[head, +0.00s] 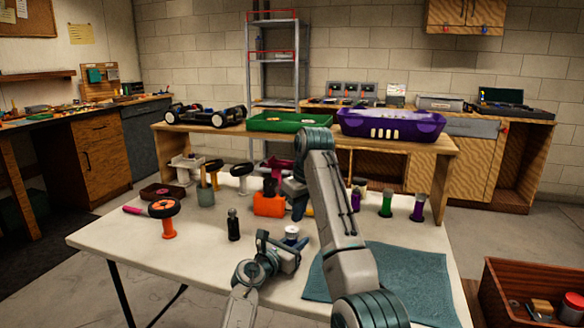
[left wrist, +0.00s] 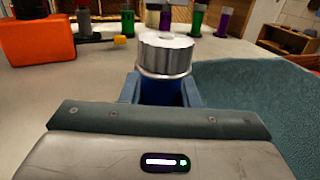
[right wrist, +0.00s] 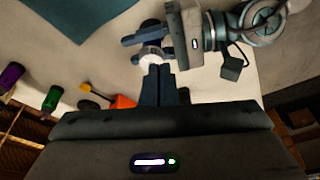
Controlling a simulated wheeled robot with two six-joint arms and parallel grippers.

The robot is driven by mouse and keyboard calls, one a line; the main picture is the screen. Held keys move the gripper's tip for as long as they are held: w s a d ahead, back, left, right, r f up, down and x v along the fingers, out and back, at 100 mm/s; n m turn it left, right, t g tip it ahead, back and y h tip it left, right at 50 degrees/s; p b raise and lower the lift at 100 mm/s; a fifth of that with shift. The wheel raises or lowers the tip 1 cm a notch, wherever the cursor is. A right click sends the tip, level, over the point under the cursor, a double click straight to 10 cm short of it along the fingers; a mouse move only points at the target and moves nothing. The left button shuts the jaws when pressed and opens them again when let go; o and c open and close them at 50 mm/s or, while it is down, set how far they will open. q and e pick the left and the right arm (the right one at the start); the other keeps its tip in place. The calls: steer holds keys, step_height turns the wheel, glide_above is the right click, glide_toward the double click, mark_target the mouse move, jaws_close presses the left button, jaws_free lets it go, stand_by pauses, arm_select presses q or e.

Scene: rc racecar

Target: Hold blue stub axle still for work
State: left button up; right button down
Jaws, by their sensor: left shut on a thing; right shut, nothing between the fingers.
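In the left wrist view a ribbed silver piece (left wrist: 165,54) stands upright between the fingers of my left gripper (left wrist: 161,90), with a dark blue part, apparently the blue stub axle (left wrist: 163,92), under it. My left gripper is shut on it; the fingers hide much of the blue. In the head view the silver top (head: 291,232) shows beside my left gripper (head: 283,249), above the white table. My right gripper (right wrist: 157,72) is shut and empty, its tips close to the silver piece (right wrist: 150,59); I cannot tell whether they touch. My right arm partly hides that gripper in the head view.
A teal mat (head: 400,280) covers the table's right front. An orange block (head: 269,205), a black bottle (head: 233,226), an orange-stemmed wheel (head: 165,210) and several coloured cylinders stand around. Green (head: 290,121) and purple (head: 390,123) trays sit on the back bench. The front-left table is clear.

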mark_target(297, 230)
steer(key=shift+r, duration=0.1)
step_height(297, 230, down, 6)
steer(key=w+d, duration=0.2)
stand_by(0.9)
steer(key=shift+w+a, duration=0.15)
steer(key=shift+a, duration=0.1)
stand_by(0.6)
steer(key=shift+s+a, duration=0.3)
steer(key=shift+s, duration=0.05)
steer(key=shift+s+a, duration=0.4)
steer(key=shift+a, duration=0.25)
stand_by(0.4)
steer(key=shift+s, duration=0.1)
